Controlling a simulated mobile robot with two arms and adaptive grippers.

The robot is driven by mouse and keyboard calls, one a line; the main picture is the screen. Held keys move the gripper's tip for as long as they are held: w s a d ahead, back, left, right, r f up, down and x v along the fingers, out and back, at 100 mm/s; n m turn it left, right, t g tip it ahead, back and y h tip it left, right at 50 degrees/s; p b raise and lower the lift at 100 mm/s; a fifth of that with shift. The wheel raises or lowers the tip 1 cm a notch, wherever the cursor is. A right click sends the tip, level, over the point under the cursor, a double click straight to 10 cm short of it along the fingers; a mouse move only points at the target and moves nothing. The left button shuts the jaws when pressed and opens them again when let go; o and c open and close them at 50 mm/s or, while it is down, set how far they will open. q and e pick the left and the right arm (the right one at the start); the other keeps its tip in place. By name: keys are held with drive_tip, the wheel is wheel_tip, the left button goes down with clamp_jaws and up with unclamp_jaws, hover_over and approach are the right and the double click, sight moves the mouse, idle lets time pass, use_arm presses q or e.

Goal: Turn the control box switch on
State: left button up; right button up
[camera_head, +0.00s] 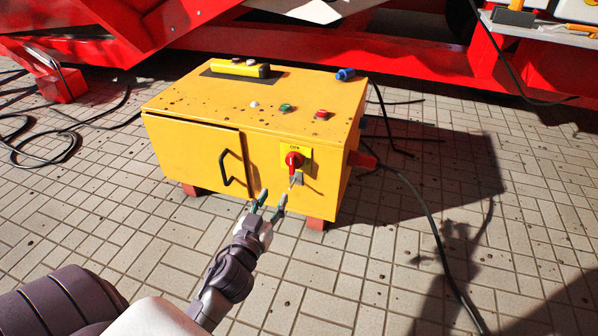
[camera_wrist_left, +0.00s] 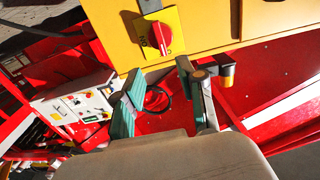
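The yellow control box (camera_head: 190,146) stands on the paved ground in the head view. Its red rotary switch (camera_head: 294,160) sits on a yellow plate at the right of the front face. The switch also shows in the left wrist view (camera_wrist_left: 163,37), at the top centre, with its red handle on the yellow plate. My left gripper (camera_head: 272,196) is just below and left of the switch, in front of the box. Its fingers are apart and empty, as the left wrist view (camera_wrist_left: 158,70) also shows. It is not touching the switch. My right gripper is not in view.
A black door handle (camera_head: 224,168) sticks out left of the switch. Green (camera_head: 285,108) and red (camera_head: 321,114) buttons and a yellow pendant (camera_head: 240,68) are on the box top. Red machinery (camera_head: 400,62) stands behind. A black cable (camera_head: 432,225) runs along the right. Paving in front is open.

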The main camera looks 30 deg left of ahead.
sight(291, 165)
use_arm(q)
drive_tip(key=b+x, duration=0.4)
drive_tip(key=x, duration=0.7)
drive_tip(key=shift+w+a+f, duration=0.15)
drive_tip(key=shift+a, duration=0.1)
drive_tip(key=shift+w+a, duration=0.15)
drive_tip(key=shift+w, duration=0.55)
drive_tip(key=shift+c, duration=0.3)
clamp_jaws()
